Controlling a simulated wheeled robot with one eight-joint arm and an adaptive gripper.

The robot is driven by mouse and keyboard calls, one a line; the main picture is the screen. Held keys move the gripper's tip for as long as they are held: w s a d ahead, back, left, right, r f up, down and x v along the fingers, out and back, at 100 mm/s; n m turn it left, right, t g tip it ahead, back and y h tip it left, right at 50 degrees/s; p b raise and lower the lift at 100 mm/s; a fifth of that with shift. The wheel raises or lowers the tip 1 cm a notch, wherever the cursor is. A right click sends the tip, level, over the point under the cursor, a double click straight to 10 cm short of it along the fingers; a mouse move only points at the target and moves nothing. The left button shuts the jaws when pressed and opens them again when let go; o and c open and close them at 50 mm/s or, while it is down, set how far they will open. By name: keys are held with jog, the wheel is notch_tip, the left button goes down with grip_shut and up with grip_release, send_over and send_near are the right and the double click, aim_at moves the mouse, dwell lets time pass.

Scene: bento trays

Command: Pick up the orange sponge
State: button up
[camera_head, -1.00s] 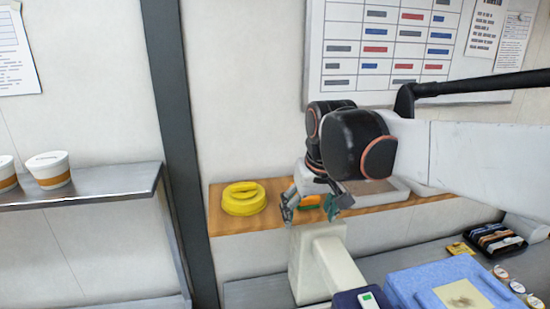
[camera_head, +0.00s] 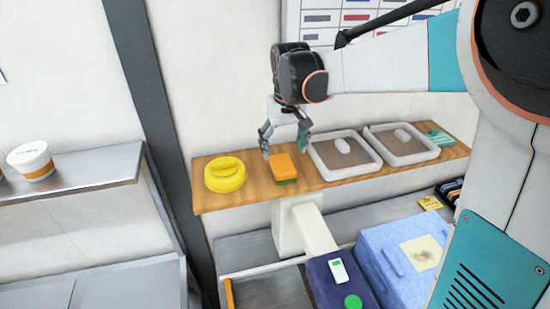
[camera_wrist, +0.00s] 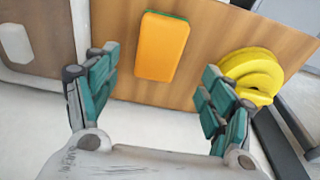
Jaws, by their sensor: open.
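The orange sponge (camera_head: 284,166) with a green underside lies on the wooden shelf (camera_head: 240,198), between a yellow round object and a grey-rimmed tray. In the wrist view the sponge (camera_wrist: 162,47) lies ahead of the fingers, in line with the gap between them. My gripper (camera_head: 284,152) is open and empty, with its fingers pointing down just above and behind the sponge in the head view. In the wrist view my gripper's teal finger pads (camera_wrist: 158,88) stand wide apart, and the sponge is not between them.
A yellow round object (camera_head: 225,175) sits left of the sponge. Two shallow trays (camera_head: 318,168) stand to the right, the nearer one close by. Below are a blue box (camera_head: 385,290) and a dark blue box (camera_head: 318,283). A metal shelf (camera_head: 90,172) with a cup is at left.

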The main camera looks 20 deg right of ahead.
aim_at(282, 163)
jog(key=shift+w+d+f+p, duration=0.1)
jog(key=shift+w+f+p, duration=0.05)
jog(key=shift+f, duration=1.1)
jog(key=shift+w+a+f+p, duration=0.1)
jog(key=shift+w+f+p, duration=0.1)
jog(key=shift+f, duration=1.05)
jog(key=shift+w+d+f+p, duration=0.1)
jog(key=shift+w+f+p, duration=0.05)
jog(key=shift+f, duration=1.1)
jog(key=c, duration=1)
